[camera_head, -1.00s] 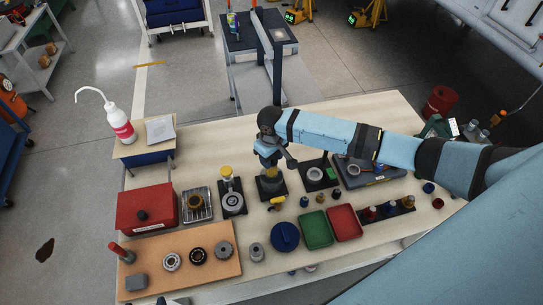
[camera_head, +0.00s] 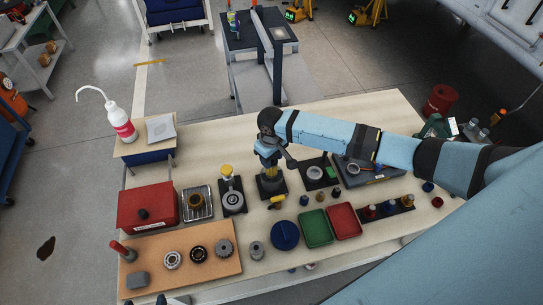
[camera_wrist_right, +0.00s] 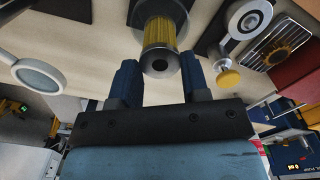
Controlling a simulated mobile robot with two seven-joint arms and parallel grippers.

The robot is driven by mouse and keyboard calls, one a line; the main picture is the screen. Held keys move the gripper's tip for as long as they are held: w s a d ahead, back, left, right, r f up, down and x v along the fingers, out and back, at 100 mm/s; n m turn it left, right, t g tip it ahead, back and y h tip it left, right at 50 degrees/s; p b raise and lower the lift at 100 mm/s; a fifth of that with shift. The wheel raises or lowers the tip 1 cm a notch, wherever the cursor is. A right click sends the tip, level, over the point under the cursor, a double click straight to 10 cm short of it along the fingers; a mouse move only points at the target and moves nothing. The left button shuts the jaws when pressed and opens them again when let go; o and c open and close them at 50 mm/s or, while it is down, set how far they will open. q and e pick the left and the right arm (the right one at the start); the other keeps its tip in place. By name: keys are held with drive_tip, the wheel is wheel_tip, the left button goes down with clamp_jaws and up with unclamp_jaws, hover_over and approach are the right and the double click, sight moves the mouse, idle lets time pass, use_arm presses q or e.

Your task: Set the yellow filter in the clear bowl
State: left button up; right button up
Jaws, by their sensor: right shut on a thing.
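The yellow filter (camera_wrist_right: 158,32) is a ribbed cylinder with a grey end cap and a dark centre hole.
Left of the filter stand a yellow-knobbed fixture (camera_head: 231,198), a wire tray (camera_head: 186,209) and a red box (camera_head: 145,212). In front are a blue round lid (camera_head: 285,236), a green tray (camera_head: 317,241) and a red tray (camera_head: 345,235).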

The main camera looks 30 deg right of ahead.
drive_tip(key=shift+f+b, duration=0.85)
drive_tip(key=shift+f, duration=2.15)
drive_tip(key=o, duration=1)
drive_tip(key=shift+c, duration=0.2)
drive_tip(key=shift+r, duration=0.1)
wheel_tip(320, 180, up, 5)
drive_tip(key=p, duration=0.5)
drive_tip(key=shift+p, duration=0.35)
drive_tip(key=shift+r, duration=0.9)
